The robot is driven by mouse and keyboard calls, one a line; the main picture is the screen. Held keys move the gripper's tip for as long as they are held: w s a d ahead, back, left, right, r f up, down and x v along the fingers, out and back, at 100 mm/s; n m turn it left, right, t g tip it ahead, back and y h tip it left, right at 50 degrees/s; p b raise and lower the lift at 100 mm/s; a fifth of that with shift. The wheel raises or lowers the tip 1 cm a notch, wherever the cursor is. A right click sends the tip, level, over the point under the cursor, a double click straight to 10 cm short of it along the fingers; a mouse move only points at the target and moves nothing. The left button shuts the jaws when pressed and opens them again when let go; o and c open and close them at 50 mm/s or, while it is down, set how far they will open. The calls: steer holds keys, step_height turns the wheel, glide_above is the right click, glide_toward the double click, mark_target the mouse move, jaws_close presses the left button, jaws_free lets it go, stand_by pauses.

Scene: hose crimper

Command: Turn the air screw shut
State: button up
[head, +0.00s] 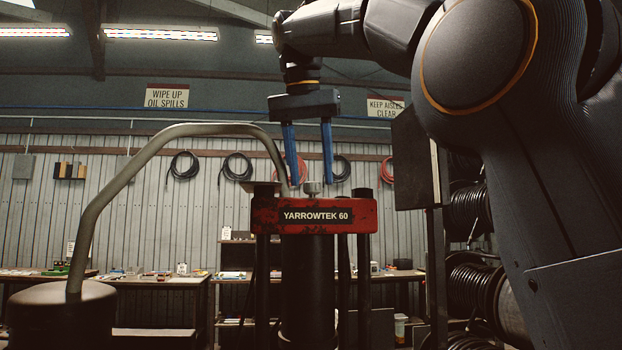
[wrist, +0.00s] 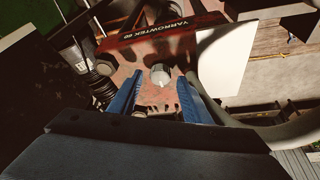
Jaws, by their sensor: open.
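The air screw (head: 313,188) is a small pale metal knob standing on top of the red press head (head: 270,214) labelled YARROWTEK 60. My gripper (head: 310,183) points down over the head with its two blue fingers apart. In the head view the screw shows between the fingertips, at about their height. In the wrist view the screw (wrist: 160,74) lies between the open fingers (wrist: 163,82), with a gap on each side. No contact with it is visible. How deep the tips reach around it is hard to tell.
A thick bent grey pipe (head: 147,152) arches from a dark tank (head: 63,310) to the press head, close to my left finger. A dark post top (head: 361,194) stands at the head's right. Workbenches (head: 160,283) and wall hoses are behind.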

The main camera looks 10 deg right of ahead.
steer(key=shift+w+d+f, duration=0.1)
steer(key=shift+w+f, duration=0.05)
steer(key=shift+f, duration=0.35)
steer(key=c, duration=1)
